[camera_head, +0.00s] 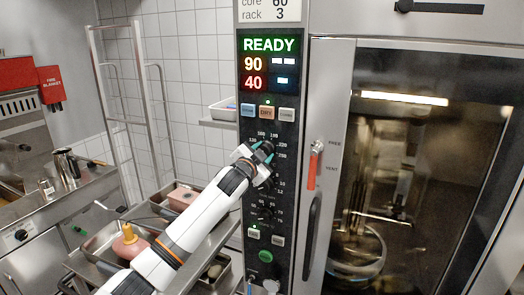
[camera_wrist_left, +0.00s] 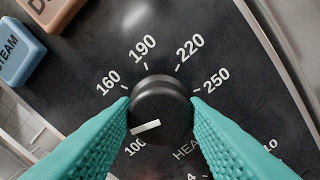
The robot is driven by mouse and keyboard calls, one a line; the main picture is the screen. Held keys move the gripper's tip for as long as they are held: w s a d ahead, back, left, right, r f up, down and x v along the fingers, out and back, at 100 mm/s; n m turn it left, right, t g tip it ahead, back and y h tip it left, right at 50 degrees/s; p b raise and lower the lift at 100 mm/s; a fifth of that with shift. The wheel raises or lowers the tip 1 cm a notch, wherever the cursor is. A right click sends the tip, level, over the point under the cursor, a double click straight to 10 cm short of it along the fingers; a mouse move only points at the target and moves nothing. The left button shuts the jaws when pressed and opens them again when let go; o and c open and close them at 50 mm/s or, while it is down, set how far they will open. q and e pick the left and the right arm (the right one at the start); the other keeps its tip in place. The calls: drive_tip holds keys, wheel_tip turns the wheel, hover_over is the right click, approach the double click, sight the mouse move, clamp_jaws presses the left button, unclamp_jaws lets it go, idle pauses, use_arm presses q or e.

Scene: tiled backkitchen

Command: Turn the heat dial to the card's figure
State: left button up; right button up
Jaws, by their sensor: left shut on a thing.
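The heat dial (camera_wrist_left: 165,98) is a round black knob on the dark oven panel. Its white pointer line points lower left in the left wrist view, by the mark that reads 100. The figures 160, 190, 220 and 250 show around it; part of the scale is hidden behind the fingers. My left gripper (camera_head: 262,151) is shut on the dial, with one teal finger on each side. The card (camera_head: 265,10) at the top of the head view shows "core 60" and "rack 3"; its upper part is cut off. My right gripper is not in view.
A display (camera_head: 268,63) above reads READY, 90 and 40. A row of buttons (camera_head: 267,112) lies above the dial, more knobs below. Right of the panel are a red-handled lever (camera_head: 313,167) and the glass oven door (camera_head: 400,160). Trays stand at lower left.

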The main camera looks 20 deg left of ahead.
use_arm(q)
drive_tip(key=shift+r+m, duration=0.3)
drive_tip(key=o, duration=1)
drive_tip(key=shift+c, duration=0.2)
drive_tip(key=shift+w+f, duration=0.2)
drive_tip(key=shift+f, duration=0.1)
drive_tip(key=shift+s, duration=0.15)
drive_tip(key=s+b, duration=0.3)
drive_tip(key=s, duration=0.8)
drive_tip(key=shift+s+b, duration=0.3)
drive_tip(key=shift+s, duration=0.05)
